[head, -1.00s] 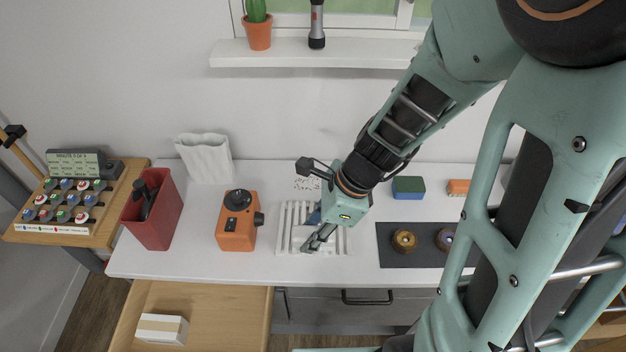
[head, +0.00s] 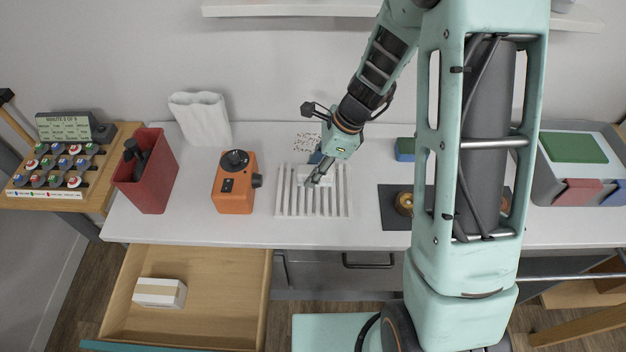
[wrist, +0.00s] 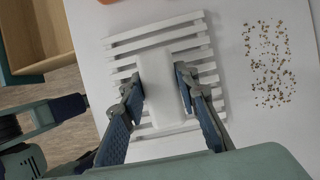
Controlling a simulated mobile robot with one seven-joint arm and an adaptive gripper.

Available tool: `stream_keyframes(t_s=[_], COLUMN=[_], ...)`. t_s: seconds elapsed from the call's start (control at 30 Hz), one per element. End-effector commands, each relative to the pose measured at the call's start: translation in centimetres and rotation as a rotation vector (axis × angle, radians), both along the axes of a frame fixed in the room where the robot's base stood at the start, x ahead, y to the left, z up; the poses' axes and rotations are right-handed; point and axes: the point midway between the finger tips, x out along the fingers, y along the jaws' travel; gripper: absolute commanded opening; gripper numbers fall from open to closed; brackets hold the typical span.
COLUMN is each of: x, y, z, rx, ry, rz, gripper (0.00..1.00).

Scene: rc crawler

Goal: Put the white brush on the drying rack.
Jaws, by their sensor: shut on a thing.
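The white drying rack (head: 313,205) lies on the white counter, a flat frame of parallel slats; it also shows in the wrist view (wrist: 205,20). My gripper (head: 317,181) is over the middle of the rack. In the wrist view my gripper's blue fingers (wrist: 162,84) are on either side of the white brush (wrist: 163,72), a smooth pale block, and are shut on it. The brush lies over the slats; I cannot tell whether it touches them. In the head view the brush is hard to make out against the white rack.
Dark crumbs (wrist: 268,65) are scattered beside the rack. An orange device (head: 236,190) and a red bin (head: 147,180) stand to its left. A dark mat (head: 390,215) lies to its right. A drawer (head: 205,300) holding a small box is open below the counter front.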

Motion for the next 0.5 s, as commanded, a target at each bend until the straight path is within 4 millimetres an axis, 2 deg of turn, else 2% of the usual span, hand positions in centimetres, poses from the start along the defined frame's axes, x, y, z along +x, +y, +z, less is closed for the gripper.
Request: stream_keyframes(t_s=[0.03,0.2,0.5], x=[-0.2,-0.2,-0.2], y=[0.0,0.0,0.0], z=[-1.2,-2.9,-2.8], rx=[0.000,0.001,0.001], ry=[0.002,0.002,0.001], rz=[0.001,0.001,0.002], gripper=[0.09,0.09,0.09])
